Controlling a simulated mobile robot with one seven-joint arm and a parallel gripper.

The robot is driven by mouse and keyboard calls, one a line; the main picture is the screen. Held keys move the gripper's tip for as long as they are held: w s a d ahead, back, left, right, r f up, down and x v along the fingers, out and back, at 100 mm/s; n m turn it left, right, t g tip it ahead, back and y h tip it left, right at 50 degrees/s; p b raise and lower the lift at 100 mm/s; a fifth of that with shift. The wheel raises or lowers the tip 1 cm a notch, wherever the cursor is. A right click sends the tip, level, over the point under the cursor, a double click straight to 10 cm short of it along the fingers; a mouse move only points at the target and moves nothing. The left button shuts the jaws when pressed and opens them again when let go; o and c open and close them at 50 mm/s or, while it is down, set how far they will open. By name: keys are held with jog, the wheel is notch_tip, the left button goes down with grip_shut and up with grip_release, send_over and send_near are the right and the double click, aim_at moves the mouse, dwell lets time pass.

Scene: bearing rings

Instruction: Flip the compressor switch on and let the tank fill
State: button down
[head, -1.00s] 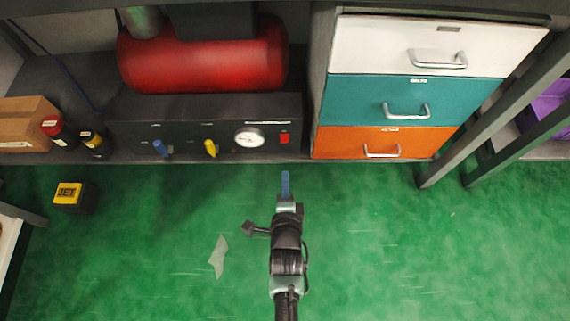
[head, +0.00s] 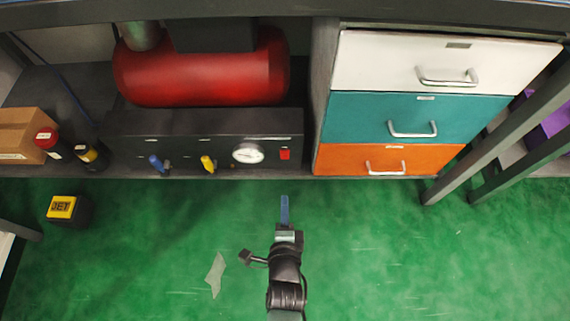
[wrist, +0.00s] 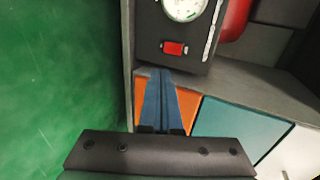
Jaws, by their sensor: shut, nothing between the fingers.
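The compressor has a red tank (head: 200,72) above a dark front panel (head: 225,131). The red switch (head: 285,154) sits at the right end of the panel, beside the round white gauge (head: 248,153). In the wrist view the switch (wrist: 174,48) lies just beyond my blue fingertips, with the gauge (wrist: 184,8) behind it. Whether the switch is on or off is too small to tell. My gripper (head: 284,198) is shut and empty, in front of and apart from the panel; its fingers also show in the wrist view (wrist: 159,76).
A drawer unit with white, teal (head: 380,115) and orange drawers stands right of the compressor. Blue (head: 156,163) and yellow (head: 208,164) levers stick out of the panel. A yellow-black box (head: 65,209) lies on the green floor, which is mostly clear. Dark legs stand at the right.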

jog(key=b, duration=0.8)
send_near(285, 158)
jog(key=f+x, duration=0.1)
jog(key=x, duration=0.4)
jog(key=shift+w+r+b, duration=0.1)
jog(key=shift+w+b, duration=0.2)
jog(key=shift+w, duration=0.4)
jog(key=shift+w+f, duration=0.15)
jog(key=shift+f, duration=0.05)
jog(key=shift+r, duration=0.2)
